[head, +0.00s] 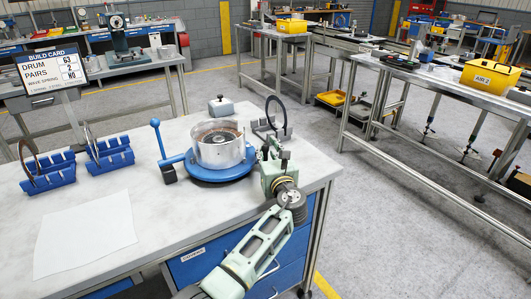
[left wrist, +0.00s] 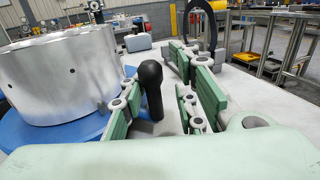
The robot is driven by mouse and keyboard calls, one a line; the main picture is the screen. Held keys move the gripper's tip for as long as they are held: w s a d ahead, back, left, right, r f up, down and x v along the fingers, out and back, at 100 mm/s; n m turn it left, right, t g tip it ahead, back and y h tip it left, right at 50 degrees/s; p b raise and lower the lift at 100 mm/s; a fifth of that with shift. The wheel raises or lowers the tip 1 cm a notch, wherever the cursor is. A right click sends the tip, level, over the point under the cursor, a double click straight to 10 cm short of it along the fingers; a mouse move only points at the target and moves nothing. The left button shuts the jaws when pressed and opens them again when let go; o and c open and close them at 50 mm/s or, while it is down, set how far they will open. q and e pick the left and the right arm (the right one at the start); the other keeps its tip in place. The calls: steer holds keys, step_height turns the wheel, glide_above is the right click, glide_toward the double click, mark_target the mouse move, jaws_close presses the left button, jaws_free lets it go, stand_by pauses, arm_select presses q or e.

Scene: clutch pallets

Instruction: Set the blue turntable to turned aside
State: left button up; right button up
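The blue turntable (head: 222,172) sits on the pale bench top with a silver drum (head: 220,152) on it. Its blue disc also shows in the left wrist view (left wrist: 60,135), below the drum (left wrist: 60,80). A blue lever with a ball top (head: 157,139) stands at its left side. My left gripper (head: 274,153) is at the turntable's right side. In the left wrist view its fingers (left wrist: 158,80) are apart, with an upright black knob (left wrist: 150,88) between them, close to the left finger. I cannot tell whether they touch. My right gripper is out of view.
Two blue racks (head: 110,157) with rings stand at the left of the bench. A paper sheet (head: 85,235) lies in front. A black ring on a stand (head: 274,116) and a grey block (head: 221,106) are behind the gripper. A build card (head: 50,66) stands back left.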

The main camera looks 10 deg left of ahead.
arm_select(q)
steer(key=shift+o, duration=0.6)
steer(key=shift+s+d+r, duration=0.1)
steer(key=shift+r, duration=0.1)
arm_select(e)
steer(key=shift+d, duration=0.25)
arm_select(q)
steer(key=shift+f, duration=0.15)
steer(key=shift+s+f, duration=0.1)
steer(key=v, duration=0.7)
steer(key=shift+s+r, duration=0.2)
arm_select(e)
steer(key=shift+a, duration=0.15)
arm_select(q)
steer(key=shift+f, duration=0.1)
